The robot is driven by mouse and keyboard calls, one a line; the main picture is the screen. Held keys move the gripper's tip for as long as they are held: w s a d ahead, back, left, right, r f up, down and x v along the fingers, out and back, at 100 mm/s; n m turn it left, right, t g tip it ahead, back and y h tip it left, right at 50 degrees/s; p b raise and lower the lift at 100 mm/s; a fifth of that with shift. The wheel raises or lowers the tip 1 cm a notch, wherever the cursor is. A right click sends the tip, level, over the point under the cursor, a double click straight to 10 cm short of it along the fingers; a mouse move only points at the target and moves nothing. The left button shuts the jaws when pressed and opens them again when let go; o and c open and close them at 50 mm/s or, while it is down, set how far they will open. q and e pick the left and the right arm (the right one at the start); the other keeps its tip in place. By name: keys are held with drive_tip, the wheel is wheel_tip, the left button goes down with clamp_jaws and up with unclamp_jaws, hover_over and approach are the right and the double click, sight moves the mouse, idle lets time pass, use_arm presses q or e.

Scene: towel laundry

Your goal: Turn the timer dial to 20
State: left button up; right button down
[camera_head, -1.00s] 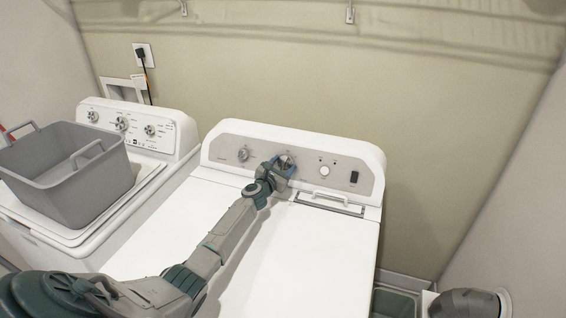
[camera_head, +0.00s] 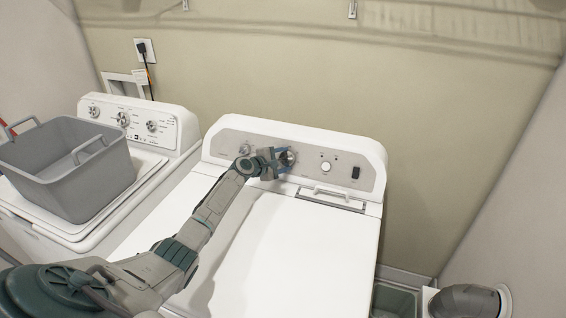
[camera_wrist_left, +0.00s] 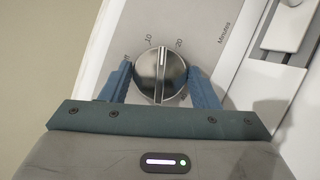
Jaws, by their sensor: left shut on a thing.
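The timer dial (camera_head: 287,158) is a round metal knob on the grey control panel of the right-hand white machine. In the left wrist view the dial (camera_wrist_left: 160,85) has its pale pointer line aimed between the printed 10 and 20. The 20 stands to the upper right of the dial, the 10 to the upper left. My left gripper (camera_head: 281,160) is shut on the dial, with one blue finger on each side of its rim. The marks below the dial are mostly hidden by the gripper. My right gripper is not in view.
A smaller knob (camera_head: 245,150) is left of the dial; a white button (camera_head: 326,167) and a black switch (camera_head: 355,173) are right of it. A grey basket (camera_head: 70,185) rests on the left-hand machine. The white lid (camera_head: 300,255) is clear.

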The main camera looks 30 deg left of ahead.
use_arm(q)
drive_tip(key=m+g, duration=0.1)
drive_tip(key=m, duration=0.1)
drive_tip(key=shift+m, duration=0.3)
drive_tip(key=shift+r+m+g+b, duration=0.1)
drive_tip(key=shift+m+g+b, duration=0.35)
drive_tip(key=shift+m, duration=0.75)
drive_tip(key=o, duration=1)
